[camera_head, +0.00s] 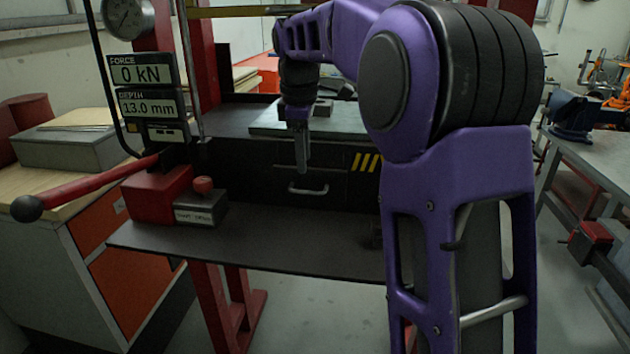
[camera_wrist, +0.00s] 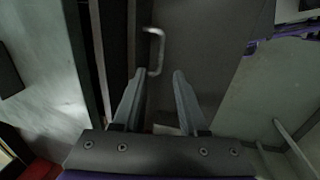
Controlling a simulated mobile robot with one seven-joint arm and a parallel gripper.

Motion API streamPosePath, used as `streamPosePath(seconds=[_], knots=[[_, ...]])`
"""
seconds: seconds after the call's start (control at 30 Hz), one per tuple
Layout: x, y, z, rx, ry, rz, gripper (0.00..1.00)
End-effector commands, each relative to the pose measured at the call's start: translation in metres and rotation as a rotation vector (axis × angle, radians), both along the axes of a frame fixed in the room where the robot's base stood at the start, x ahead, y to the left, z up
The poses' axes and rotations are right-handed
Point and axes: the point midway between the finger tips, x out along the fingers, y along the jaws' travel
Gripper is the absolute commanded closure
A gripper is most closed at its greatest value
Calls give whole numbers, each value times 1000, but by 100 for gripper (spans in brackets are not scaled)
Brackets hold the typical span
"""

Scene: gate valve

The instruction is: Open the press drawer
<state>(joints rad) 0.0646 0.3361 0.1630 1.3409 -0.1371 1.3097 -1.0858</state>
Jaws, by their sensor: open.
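The press drawer (camera_head: 265,180) is a dark front panel under the press bed, and it looks flush with the panel around it. Its pale bar handle (camera_head: 308,190) sits low on the front. My gripper (camera_head: 303,168) points down, open and empty, in front of the drawer and just above the handle in the head view. In the wrist view the handle (camera_wrist: 155,52) shows just beyond the open fingertips (camera_wrist: 158,75), roughly in line with the gap and nearer the left finger. I cannot tell whether a finger touches it.
A dark shelf (camera_head: 270,235) juts out below the drawer. A red-topped control box (camera_head: 200,205) and a red lever (camera_head: 95,187) are at left. Yellow-black stripes (camera_head: 368,162) mark the panel right of the handle. A grey plate (camera_head: 335,122) lies on the press bed above.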

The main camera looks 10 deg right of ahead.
Motion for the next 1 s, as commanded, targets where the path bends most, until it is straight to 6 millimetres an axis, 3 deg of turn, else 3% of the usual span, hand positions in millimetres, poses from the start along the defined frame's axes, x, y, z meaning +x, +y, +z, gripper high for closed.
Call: streamPosePath(seconds=[0.5, 0.87, 1.0], knots=[[11, -5, -67, 0, 2, 0, 58], [12, -5, -73, 0, 1, 0, 58], [12, -5, -73, 0, 1, 0, 81]])
